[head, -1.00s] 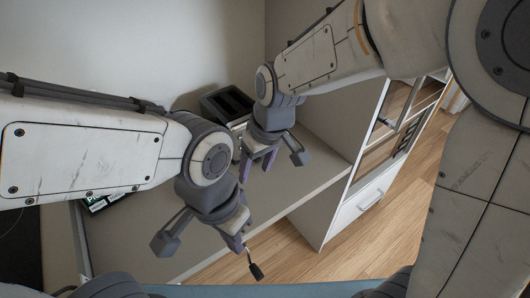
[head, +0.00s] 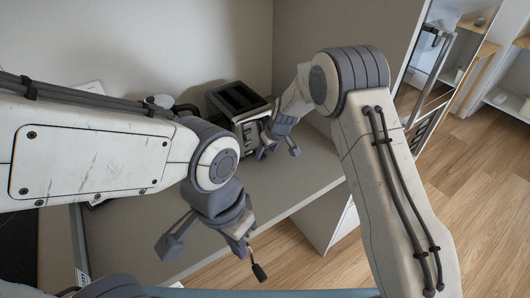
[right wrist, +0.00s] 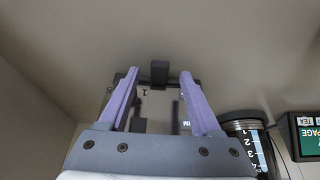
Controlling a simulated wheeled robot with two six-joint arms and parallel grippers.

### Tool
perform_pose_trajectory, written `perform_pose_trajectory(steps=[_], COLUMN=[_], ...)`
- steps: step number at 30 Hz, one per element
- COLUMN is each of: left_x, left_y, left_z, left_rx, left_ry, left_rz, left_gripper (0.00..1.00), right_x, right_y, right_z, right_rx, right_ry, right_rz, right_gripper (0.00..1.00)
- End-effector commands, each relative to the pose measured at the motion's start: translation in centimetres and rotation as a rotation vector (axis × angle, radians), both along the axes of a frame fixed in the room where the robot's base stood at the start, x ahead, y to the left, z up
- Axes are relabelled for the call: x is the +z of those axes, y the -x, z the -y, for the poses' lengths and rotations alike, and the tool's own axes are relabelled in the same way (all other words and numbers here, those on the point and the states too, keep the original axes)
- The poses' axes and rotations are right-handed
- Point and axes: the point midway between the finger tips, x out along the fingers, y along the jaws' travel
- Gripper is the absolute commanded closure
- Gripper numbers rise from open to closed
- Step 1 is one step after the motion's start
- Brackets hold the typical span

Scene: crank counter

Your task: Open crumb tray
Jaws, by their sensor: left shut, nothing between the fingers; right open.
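The toaster (head: 238,102), dark on top with two slots and with a light side, stands on the counter by the back wall. I cannot make out the crumb tray; my right gripper covers part of the toaster's near side. My right gripper (head: 268,150) is open at that side. In the right wrist view its purple fingers are spread (right wrist: 159,76), with a dark block and frame of the toaster (right wrist: 159,68) between and beyond the tips. Contact cannot be told.
The counter (head: 285,185) is clear to the right of the toaster. A side wall (head: 335,40) rises behind my right arm.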

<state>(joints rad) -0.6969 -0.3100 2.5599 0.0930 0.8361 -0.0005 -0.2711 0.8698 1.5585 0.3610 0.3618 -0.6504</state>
Motion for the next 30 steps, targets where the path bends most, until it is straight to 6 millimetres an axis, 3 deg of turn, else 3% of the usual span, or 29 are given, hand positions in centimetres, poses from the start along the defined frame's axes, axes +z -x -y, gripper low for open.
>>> perform_pose_trajectory(steps=[6, 16, 21, 30], left_x=[0.5, 0.5, 0.5, 0.5], left_y=[0.0, 0.0, 0.0, 0.0], left_z=[0.0, 0.0, 0.0, 0.0], left_rx=[0.0, 0.0, 0.0, 0.0], left_ry=[0.0, 0.0, 0.0, 0.0], left_rz=[0.0, 0.0, 0.0, 0.0], left_gripper=[1.0, 1.0, 1.0, 1.0], right_x=[-2.1, -2.4, -2.4, -2.4], right_y=[-0.7, -0.8, -0.8, -0.8], right_z=[-0.5, -0.6, -0.6, -0.6], right_rx=[0.001, 0.001, 0.001, 0.001], right_ry=[0.0, 0.0, 0.0, 0.0], right_rz=[0.0, 0.0, 0.0, 0.0], right_gripper=[0.35, 0.35, 1.0, 1.0])
